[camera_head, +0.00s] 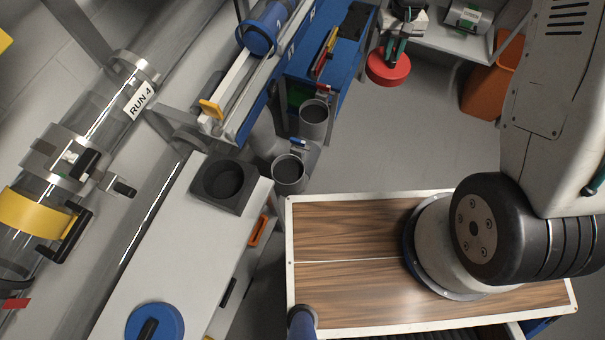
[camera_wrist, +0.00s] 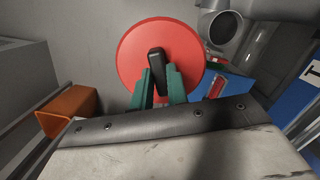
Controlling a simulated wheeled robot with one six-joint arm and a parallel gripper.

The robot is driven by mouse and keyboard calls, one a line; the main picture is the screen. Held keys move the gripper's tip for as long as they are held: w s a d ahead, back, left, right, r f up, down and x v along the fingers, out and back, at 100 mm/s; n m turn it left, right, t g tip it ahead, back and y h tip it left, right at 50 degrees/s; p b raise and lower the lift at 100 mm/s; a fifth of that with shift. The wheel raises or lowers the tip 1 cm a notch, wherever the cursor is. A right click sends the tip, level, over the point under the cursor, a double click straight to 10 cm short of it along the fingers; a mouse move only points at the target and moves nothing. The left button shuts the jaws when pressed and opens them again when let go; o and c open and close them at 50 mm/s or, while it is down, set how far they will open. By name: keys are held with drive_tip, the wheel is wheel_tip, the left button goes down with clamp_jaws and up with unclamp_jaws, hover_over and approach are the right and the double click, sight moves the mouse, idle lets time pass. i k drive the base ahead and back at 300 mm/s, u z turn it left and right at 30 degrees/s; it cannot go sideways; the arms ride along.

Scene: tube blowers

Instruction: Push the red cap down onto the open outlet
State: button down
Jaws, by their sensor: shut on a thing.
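The red cap (camera_head: 388,68) is a round disc with a black handle and hangs in my gripper (camera_head: 397,44) at the top of the head view. In the wrist view, the green fingers of my gripper (camera_wrist: 158,82) are shut on the black handle of the red cap (camera_wrist: 132,60). Two grey pipes stand open at the top in the head view: a rear outlet (camera_head: 314,103) and a nearer outlet (camera_head: 289,187). The cap is apart from both, up and to the right of them. The wrist view shows one open grey pipe (camera_wrist: 232,22) right of the cap.
A dark round socket (camera_head: 243,203) sits on the white bench, with a blue cap (camera_head: 155,318) nearer. A blue bench (camera_head: 283,88) stands behind the pipes. An orange bin (camera_head: 488,92) is at the right. Clear floor (camera_head: 390,145) lies between cap and pipes.

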sight(297, 144)
drive_tip(key=u, duration=0.2)
drive_tip(key=k, duration=0.7)
drive_tip(key=z, duration=0.75)
drive_tip(key=k, duration=0.85)
drive_tip(key=u, duration=1)
drive_tip(key=i, duration=1)
drive_tip(key=z, duration=0.05)
